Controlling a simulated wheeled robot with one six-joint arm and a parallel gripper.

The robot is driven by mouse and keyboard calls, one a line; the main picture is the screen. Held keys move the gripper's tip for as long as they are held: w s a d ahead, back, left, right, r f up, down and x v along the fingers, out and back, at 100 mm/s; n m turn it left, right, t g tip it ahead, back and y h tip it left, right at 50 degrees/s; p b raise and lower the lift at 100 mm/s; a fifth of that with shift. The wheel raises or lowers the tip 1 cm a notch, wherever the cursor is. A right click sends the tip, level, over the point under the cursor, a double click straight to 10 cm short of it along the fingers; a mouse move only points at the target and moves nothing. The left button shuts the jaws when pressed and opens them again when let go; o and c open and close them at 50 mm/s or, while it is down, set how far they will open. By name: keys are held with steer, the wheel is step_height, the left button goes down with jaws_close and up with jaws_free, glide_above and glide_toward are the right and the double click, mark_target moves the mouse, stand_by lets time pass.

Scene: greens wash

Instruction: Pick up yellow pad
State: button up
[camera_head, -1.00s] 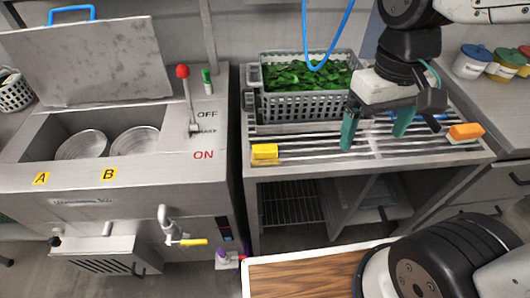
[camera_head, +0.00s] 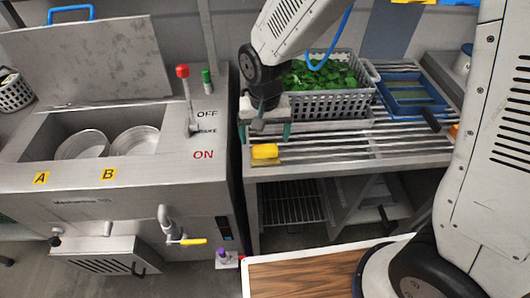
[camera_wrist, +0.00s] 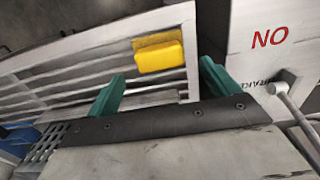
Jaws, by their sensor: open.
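The yellow pad (camera_head: 265,151) lies at the front left corner of the slatted metal rack (camera_head: 340,150). In the wrist view the yellow pad (camera_wrist: 159,56) shows beyond and between the fingertips, apart from them. My gripper (camera_head: 265,132) is open and empty, just behind and above the pad. Its two green fingers also show in the wrist view, where the gripper (camera_wrist: 158,80) spans wider than the pad. A thin mustard-coloured strip shows along the pad's edge.
A grey basket of green leaves (camera_head: 325,103) stands behind my gripper on the rack. A blue tray (camera_head: 412,97) lies to its right. The metal washer (camera_head: 100,190) with a red-knobbed lever (camera_head: 184,72) stands close on the left. The rack's middle slats are clear.

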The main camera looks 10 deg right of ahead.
mark_target(265, 147)
step_height(265, 147, down, 5)
steer(key=shift+s+f, duration=0.15)
steer(key=shift+f, duration=0.05)
steer(key=c, duration=0.9)
steer(key=shift+r, duration=0.15)
